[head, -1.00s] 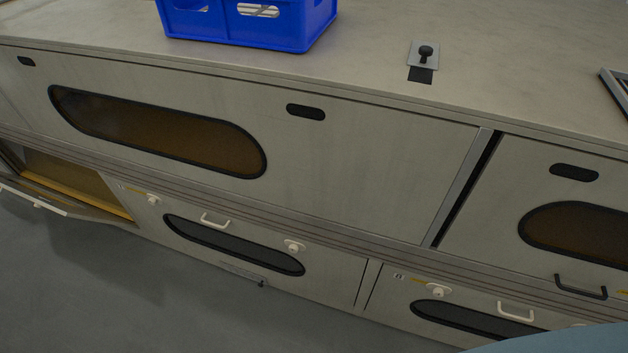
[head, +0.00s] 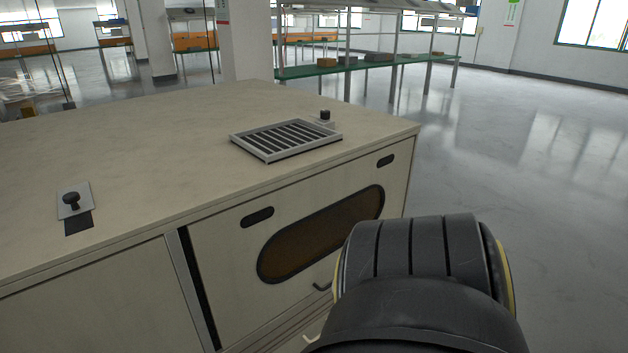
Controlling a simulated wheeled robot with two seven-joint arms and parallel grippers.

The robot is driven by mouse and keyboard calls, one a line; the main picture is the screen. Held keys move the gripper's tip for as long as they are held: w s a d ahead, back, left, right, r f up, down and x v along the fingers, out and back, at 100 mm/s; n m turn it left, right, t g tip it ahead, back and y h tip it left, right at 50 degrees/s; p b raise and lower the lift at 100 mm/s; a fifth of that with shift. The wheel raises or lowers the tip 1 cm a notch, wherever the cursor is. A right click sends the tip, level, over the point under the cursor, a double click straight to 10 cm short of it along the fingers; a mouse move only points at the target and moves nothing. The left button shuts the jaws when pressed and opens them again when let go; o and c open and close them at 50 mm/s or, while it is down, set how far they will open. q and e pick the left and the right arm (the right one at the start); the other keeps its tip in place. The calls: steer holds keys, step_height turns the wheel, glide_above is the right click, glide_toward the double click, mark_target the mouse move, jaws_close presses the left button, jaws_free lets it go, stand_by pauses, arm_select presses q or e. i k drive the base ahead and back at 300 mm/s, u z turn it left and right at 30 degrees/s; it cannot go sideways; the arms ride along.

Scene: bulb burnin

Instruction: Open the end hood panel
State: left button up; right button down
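The end hood panel (head: 232,258) is the pale right-hand panel on the front of the long cabinet. It lies flat in the cabinet front, with a dark narrow strip along its left edge. It has a brown oval window (head: 285,249) with a black rim and two dark oblong slots above. A dark handle (head: 321,287) shows below the window, partly covered by a black arm link of mine. The link also hides the panel's lower right part. Neither of my grippers is in view.
The cabinet top (head: 135,130) carries a slatted vent (head: 286,138), a black knob by it (head: 325,116) and another knob on a plate (head: 72,200). Open grey floor (head: 520,180) lies beyond the cabinet's right end. A shelf rack (head: 350,68) stands behind.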

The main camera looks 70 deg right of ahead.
mark_target(230, 245)
steer(key=z, duration=3)
steer(key=k, duration=1.1)
steer(key=u, duration=0.65)
steer(key=i, duration=1.3)
